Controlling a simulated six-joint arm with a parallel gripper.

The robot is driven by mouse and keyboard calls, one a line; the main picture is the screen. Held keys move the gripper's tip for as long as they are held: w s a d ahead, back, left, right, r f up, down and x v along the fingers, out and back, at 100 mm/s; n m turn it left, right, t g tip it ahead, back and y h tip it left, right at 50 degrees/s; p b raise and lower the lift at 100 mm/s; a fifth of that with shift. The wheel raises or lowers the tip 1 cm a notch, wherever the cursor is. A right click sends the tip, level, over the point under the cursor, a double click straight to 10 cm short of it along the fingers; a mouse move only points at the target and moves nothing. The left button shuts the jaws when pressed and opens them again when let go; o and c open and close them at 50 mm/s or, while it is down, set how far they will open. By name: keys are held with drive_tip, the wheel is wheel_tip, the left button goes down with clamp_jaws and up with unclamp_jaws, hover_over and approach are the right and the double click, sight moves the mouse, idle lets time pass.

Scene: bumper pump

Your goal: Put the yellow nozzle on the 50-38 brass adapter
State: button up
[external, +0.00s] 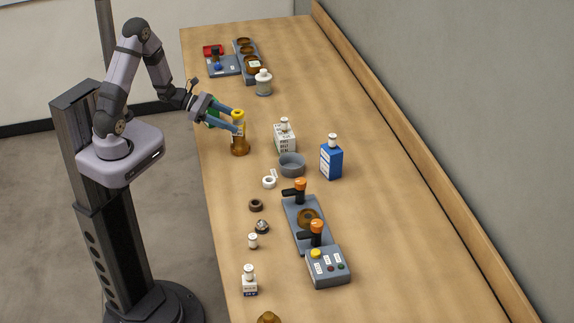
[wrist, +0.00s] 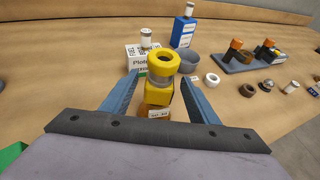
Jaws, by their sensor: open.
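The yellow nozzle (external: 238,114) appears to be the yellow piece with a round ringed top. It stands upright on an amber-brown body (external: 240,148) near the table's left edge.
A white box (external: 285,139), a grey bowl (external: 292,165) and a blue box (external: 331,162) stand to the right. Small rings and caps lie nearer the camera, beside a grey fixture (external: 297,217) with orange-topped parts. The table's right side is clear.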

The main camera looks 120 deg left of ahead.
drive_tip(key=shift+b+v, duration=0.3)
drive_tip(key=shift+v, duration=2.3)
drive_tip(key=d+f+m+g+h, duration=0.1)
drive_tip(key=d+m, duration=0.1)
drive_tip(key=m, duration=0.1)
drive_tip(key=d+f+m+g+h, duration=0.1)
drive_tip(key=d+f+m+h, duration=0.1)
drive_tip(key=d+m, duration=0.1)
drive_tip(key=d+f+m+h+b, duration=0.1)
drive_tip(key=d+f+m+h, duration=0.1)
drive_tip(key=d+m, duration=0.1)
drive_tip(key=shift+w+d+f+m+g, duration=0.25)
drive_tip(key=shift+w+m+g, duration=0.15)
drive_tip(key=shift+m, duration=0.4)
drive_tip(key=w+d+m+g, duration=0.2)
drive_tip(key=d+m+g, duration=0.1)
drive_tip(key=d+m, duration=0.6)
drive_tip(key=w+d+m+g, duration=0.1)
drive_tip(key=d+m+g, duration=0.2)
drive_tip(key=d+m, duration=0.6)
drive_tip(key=w+d+r+m+g+p, duration=0.1)
drive_tip(key=w+d+m+g, duration=0.1)
drive_tip(key=d+m, duration=0.7)
drive_tip(key=shift+w+d+m+g, duration=0.25)
drive_tip(key=shift+w+m+g, duration=0.15)
drive_tip(key=shift+m+g, duration=0.75)
drive_tip(key=shift+m+t, duration=0.25)
